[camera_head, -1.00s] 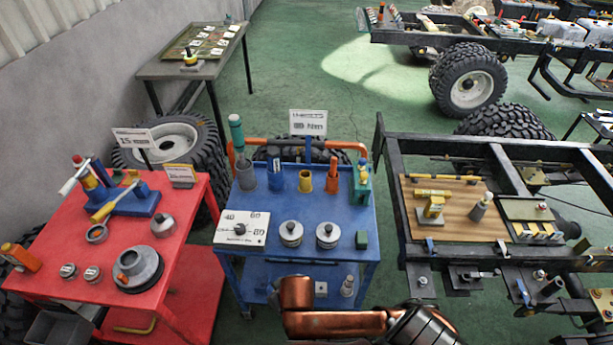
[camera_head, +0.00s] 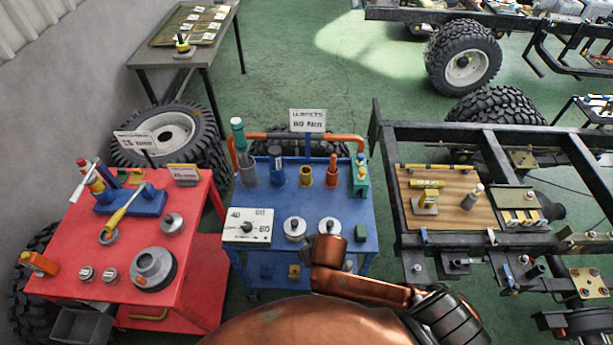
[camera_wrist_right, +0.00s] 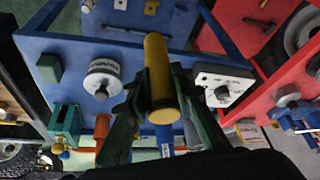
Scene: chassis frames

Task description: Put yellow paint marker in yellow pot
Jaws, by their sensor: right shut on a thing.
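The yellow paint marker (camera_wrist_right: 158,70) is a thick yellow cylinder in the right wrist view. My right gripper (camera_wrist_right: 158,95) is shut on it, with a dark green finger on each side. The marker is over the blue cart in that view. The yellow pot (camera_head: 306,177) stands at the back of the blue cart in the head view, between a blue pot (camera_head: 277,171) and an orange-red one (camera_head: 332,174). I cannot make it out in the right wrist view, where my gripper covers that area. My right gripper's fingers are hidden in the head view. My left gripper is not in view.
The blue cart top (camera_head: 285,205) also bears a grey pot with a green marker (camera_head: 238,135), a green block (camera_head: 361,232), round weights (camera_head: 294,229) and a white dial plate (camera_head: 248,225). An orange rail (camera_head: 350,138) runs behind. A red cart (camera_head: 190,210) stands left.

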